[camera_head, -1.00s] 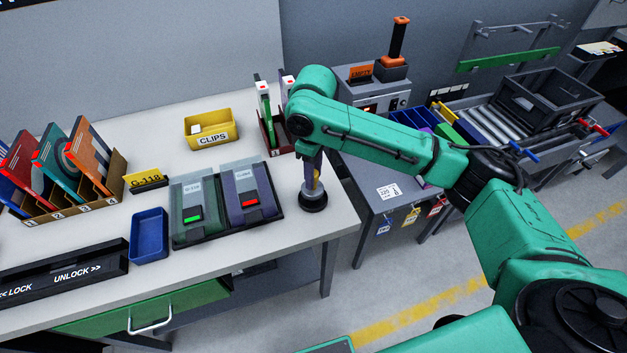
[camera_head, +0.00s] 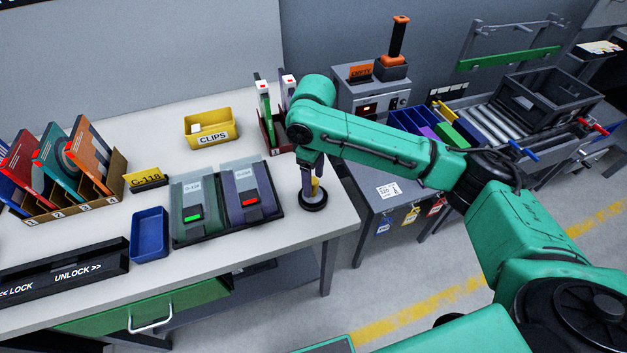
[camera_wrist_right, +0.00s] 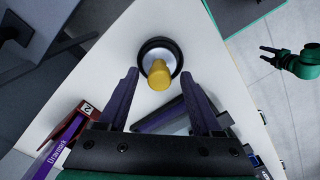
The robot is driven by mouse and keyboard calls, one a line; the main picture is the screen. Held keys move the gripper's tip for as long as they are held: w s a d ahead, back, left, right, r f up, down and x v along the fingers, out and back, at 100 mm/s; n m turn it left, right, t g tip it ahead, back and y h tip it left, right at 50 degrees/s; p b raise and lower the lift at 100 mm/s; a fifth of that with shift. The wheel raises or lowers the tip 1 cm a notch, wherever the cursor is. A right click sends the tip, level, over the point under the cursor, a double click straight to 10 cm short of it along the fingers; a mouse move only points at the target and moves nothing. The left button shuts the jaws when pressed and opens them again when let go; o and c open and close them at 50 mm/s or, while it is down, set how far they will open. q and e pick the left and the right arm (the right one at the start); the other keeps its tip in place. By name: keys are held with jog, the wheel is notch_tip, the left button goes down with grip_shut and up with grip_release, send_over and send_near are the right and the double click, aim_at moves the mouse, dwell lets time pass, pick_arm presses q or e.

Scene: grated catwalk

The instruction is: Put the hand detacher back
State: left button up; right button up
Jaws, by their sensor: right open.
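A tool with a yellow knob (camera_wrist_right: 158,76) and a round black base (camera_head: 314,201) stands upright at the table's right front corner; I take it to be the hand detacher. My right gripper (camera_head: 312,181) points down over it, purple fingers on both sides of the upper part. In the right wrist view my right gripper (camera_wrist_right: 165,95) is open and the knob shows ahead between its fingers, with gaps to both. My left gripper (camera_wrist_right: 268,58) shows small at the right of that view, fingers apart and empty, over the floor.
Left of the tool is a black tray (camera_head: 275,213) with two devices. A dark red rack (camera_head: 281,134) stands close behind the gripper. A yellow CLIPS bin (camera_head: 211,141) and a blue bin (camera_head: 149,245) are farther left. A grey cabinet (camera_head: 385,205) stands right of the table.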

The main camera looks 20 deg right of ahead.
aim_at(313, 181)
notch_tip(313, 181, up, 11)
jog(key=shift+b, duration=0.3)
jog(key=shift+f, duration=0.1)
